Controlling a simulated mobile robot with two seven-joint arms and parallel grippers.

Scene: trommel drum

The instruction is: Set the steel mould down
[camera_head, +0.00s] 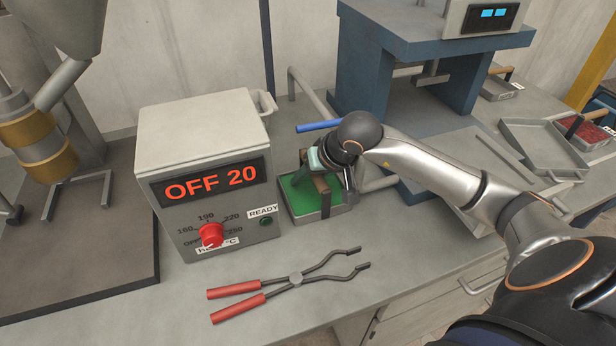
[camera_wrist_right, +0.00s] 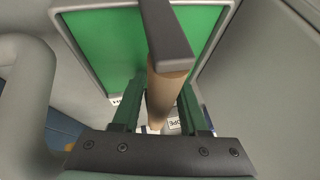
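The steel mould (camera_head: 338,209) is a shallow grey tray with a flat green fill and a tan grip on a dark bar. It is on or just above the bench, right of the heater box; any small gap beneath it cannot be made out. My right gripper (camera_head: 322,166) is over it. In the right wrist view, the green fingers of my right gripper (camera_wrist_right: 158,100) stand on both sides of the tan grip and appear closed on it. The mould's green fill and grey rim (camera_wrist_right: 85,50) lie beyond. My left gripper is out of view.
The grey heater box (camera_head: 205,165) reads OFF 20. Red-handled tongs (camera_head: 295,279) lie in front. A blue press (camera_head: 420,60) stands behind. An empty grey tray (camera_head: 540,145) and a tray of red material (camera_head: 585,132) are at right.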

